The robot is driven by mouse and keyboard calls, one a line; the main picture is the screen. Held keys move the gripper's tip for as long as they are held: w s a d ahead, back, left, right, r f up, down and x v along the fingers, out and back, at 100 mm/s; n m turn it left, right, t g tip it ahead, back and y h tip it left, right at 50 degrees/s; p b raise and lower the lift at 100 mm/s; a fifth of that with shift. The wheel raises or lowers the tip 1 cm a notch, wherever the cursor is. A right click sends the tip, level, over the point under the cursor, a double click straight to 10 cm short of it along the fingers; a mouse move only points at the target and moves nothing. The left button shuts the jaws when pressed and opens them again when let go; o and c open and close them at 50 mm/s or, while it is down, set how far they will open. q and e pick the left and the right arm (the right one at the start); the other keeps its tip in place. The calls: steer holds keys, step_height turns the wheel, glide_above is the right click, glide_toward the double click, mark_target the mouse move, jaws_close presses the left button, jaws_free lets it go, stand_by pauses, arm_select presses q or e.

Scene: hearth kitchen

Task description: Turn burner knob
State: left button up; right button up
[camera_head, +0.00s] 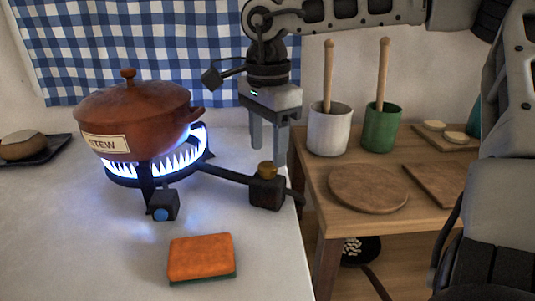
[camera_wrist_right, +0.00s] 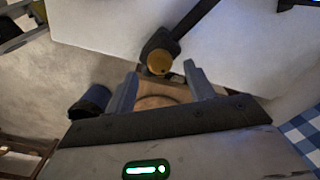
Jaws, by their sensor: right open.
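A brass knob (camera_head: 266,169) sits on top of a black valve block (camera_head: 267,191) at the counter's right edge. A black pipe joins the block to the burner (camera_head: 125,178), which burns with blue flames under a brown stew pot (camera_head: 135,112). A second black block with a blue face (camera_head: 161,214) stands in front of the burner. My right gripper (camera_head: 269,148) is open, pointing down, above and behind the brass knob. In the wrist view the knob (camera_wrist_right: 158,62) shows just beyond the open fingers (camera_wrist_right: 160,85), not between them. My left gripper is not in view.
An orange sponge (camera_head: 201,257) lies on the counter in front. A side table to the right holds a white crock (camera_head: 329,130), a green crock (camera_head: 381,128) and wooden boards (camera_head: 368,188). A dark tray (camera_head: 35,152) with a round item is at the far left.

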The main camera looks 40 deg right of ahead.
mark_target(268, 163)
arm_select(q)
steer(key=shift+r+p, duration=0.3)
steer(key=shift+p, duration=0.5)
arm_select(e)
step_height(268, 163, up, 13)
steer(key=shift+f, duration=0.1)
